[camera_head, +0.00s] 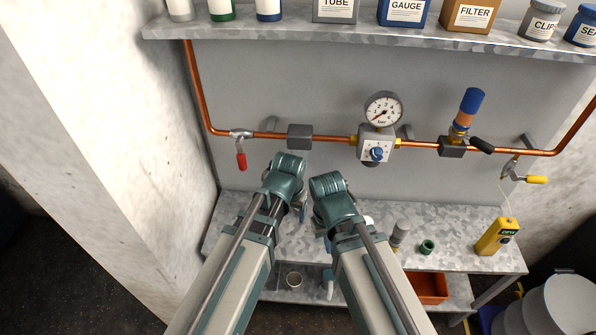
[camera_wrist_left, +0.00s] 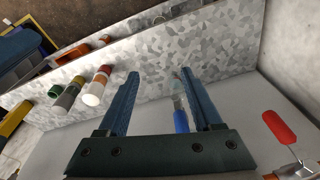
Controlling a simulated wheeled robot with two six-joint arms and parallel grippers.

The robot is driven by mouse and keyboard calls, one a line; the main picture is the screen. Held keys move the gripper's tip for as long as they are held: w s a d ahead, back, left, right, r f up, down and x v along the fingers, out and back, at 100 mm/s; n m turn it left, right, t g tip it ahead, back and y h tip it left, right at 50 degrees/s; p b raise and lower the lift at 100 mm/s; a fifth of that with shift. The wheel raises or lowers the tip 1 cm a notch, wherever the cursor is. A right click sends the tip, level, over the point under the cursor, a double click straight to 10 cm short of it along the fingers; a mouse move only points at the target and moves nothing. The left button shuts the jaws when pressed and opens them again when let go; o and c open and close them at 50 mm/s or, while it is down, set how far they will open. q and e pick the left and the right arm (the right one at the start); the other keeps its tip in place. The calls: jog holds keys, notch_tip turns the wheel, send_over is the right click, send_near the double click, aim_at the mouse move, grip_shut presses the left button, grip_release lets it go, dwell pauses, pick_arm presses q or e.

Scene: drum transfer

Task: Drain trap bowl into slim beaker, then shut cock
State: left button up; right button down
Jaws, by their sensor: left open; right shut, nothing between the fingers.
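My left gripper (camera_head: 301,208) is open below the grey block on the pipe; its wrist hides most of its fingers. In the left wrist view its two fingers (camera_wrist_left: 160,85) stand apart. Between them, further off, show a blue part (camera_wrist_left: 181,122) and a faint clear part beside it; I cannot tell whether these are the cock and bowl. No trap bowl is clear in the head view. My right gripper (camera_head: 319,226) is shut and empty beside the left one, mostly hidden by its wrist.
A copper pipe (camera_head: 330,138) carries a red-handled valve (camera_head: 241,160), the grey block (camera_head: 300,131) and a gauge (camera_head: 383,108). A grey-capped bottle (camera_head: 399,235), a green ring (camera_head: 427,247) and a yellow meter (camera_head: 496,237) stand on the bench (camera_head: 460,222). An orange bin (camera_head: 428,289) is below.

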pick_arm(q)
jog(key=w+r+t+h+p, duration=0.1)
jog(key=w+r+t+p, duration=0.1)
jog(key=w+r+p, duration=0.3)
jog(key=w+r, duration=0.4)
jog(key=w, duration=0.2)
jog(key=shift+n+t, duration=0.3)
jog(key=shift+n, duration=0.1)
pick_arm(e)
notch_tip(320, 180, up, 8)
jog(key=shift+f, duration=0.2)
pick_arm(q)
jog(key=shift+a, duration=0.1)
jog(key=b+x, duration=1.2)
jog(key=x, duration=0.1)
jog(key=shift+w+f, duration=0.1)
jog(key=shift+f, duration=0.3)
pick_arm(e)
notch_tip(320, 180, down, 13)
pick_arm(q)
jog(key=shift+r, duration=0.1)
pick_arm(e)
jog(key=shift+r, duration=0.15)
pick_arm(q)
grip_shut()
